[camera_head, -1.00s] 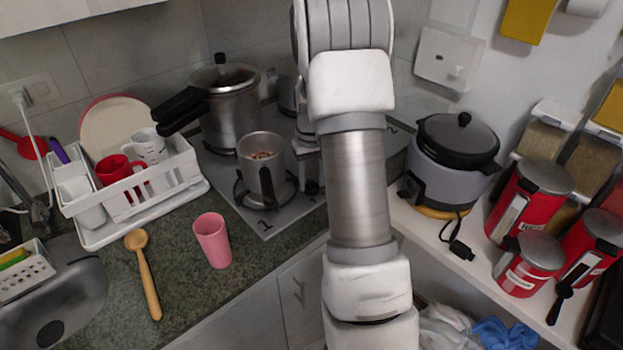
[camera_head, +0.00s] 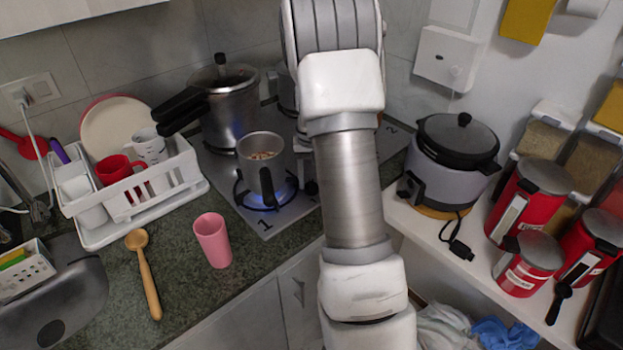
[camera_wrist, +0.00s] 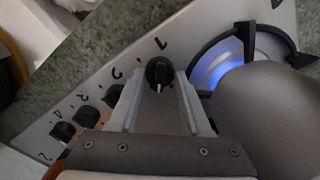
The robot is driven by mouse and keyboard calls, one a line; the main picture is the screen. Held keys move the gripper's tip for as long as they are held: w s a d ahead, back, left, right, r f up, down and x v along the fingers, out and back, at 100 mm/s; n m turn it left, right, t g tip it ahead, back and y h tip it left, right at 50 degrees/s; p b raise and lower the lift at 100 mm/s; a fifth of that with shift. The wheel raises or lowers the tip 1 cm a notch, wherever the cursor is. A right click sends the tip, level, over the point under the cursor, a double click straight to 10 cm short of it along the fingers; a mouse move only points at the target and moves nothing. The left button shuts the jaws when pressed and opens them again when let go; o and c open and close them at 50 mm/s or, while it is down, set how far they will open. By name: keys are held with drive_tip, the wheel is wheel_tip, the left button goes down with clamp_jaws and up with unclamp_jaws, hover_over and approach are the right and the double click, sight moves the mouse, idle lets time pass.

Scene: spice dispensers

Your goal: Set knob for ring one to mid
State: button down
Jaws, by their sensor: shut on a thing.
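The ring one knob (camera_wrist: 159,71) is black and round with a white pointer line. It sits on the grey hob panel beside the printed "1" in the wrist view. The line points toward the bottom of that view. My gripper (camera_wrist: 160,84) is shut on this knob, one finger on each side. In the head view my arm hides the gripper. Ring one (camera_head: 268,200) burns with a blue flame under a small steel pot (camera_head: 258,155). The flame (camera_wrist: 212,70) also shows in the wrist view, next to the grey pot side (camera_wrist: 270,115).
Other black knobs (camera_wrist: 88,114) line the panel edge. A pressure cooker (camera_head: 230,112) stands behind the small pot. A pink cup (camera_head: 212,242) and wooden spoon (camera_head: 147,275) are on the counter. A rice cooker (camera_head: 450,165) stands right of my arm.

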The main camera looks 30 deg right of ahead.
drive_tip(key=shift+c, duration=1.8)
unclamp_jaws()
wheel_tip(320, 180, up, 18)
drive_tip(key=p, duration=0.1)
drive_tip(key=shift+f, duration=0.25)
